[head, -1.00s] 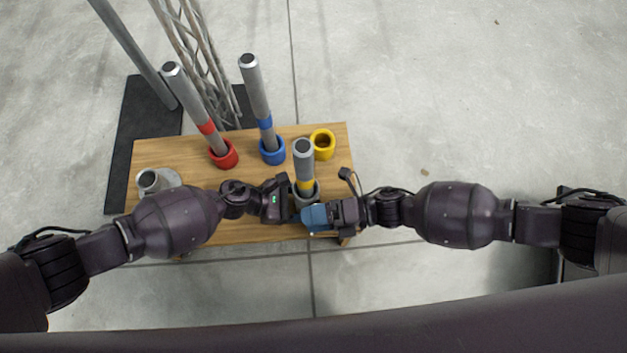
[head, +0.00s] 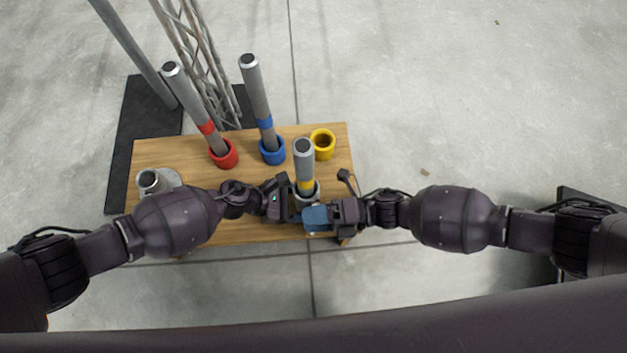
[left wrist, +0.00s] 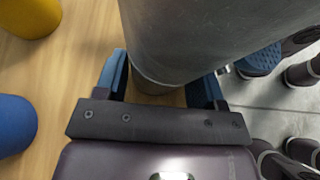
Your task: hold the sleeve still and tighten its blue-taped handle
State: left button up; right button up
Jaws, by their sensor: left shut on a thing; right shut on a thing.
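The grey sleeve (head: 308,202) stands upright on the wooden table, around the foot of a grey tube with a yellow band (head: 305,184). My left gripper (head: 290,205) is shut on the sleeve from the left. In the left wrist view its blue fingers lie on both sides of the grey sleeve (left wrist: 190,45). My right gripper (head: 312,216) is at the front right of the sleeve, its blue fingers shut on the handle. The fingers hide the handle's blue tape. A small metal piece (left wrist: 222,71) shows between the sleeve and the right fingers in the left wrist view.
Tubes stand in a red collar (head: 223,155) and a blue collar (head: 272,151) behind. An empty yellow collar (head: 322,144) is at the back right of the table (head: 230,232). A grey fitting (head: 150,181) is at the left. A lattice truss (head: 200,60) rises behind.

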jog(key=shift+d+r+m+t+y, duration=0.1)
jog(key=shift+r+m+t+y, duration=0.1)
jog(key=shift+m+y, duration=0.7)
jog(key=shift+r+m+t+y, duration=0.15)
jog(key=shift+m+y, duration=0.15)
jog(key=shift+y, duration=1.1)
jog(key=o, duration=0.9)
jog(key=v, duration=1.2)
jog(key=shift+f, duration=0.15)
jog(key=shift+c, duration=0.3)
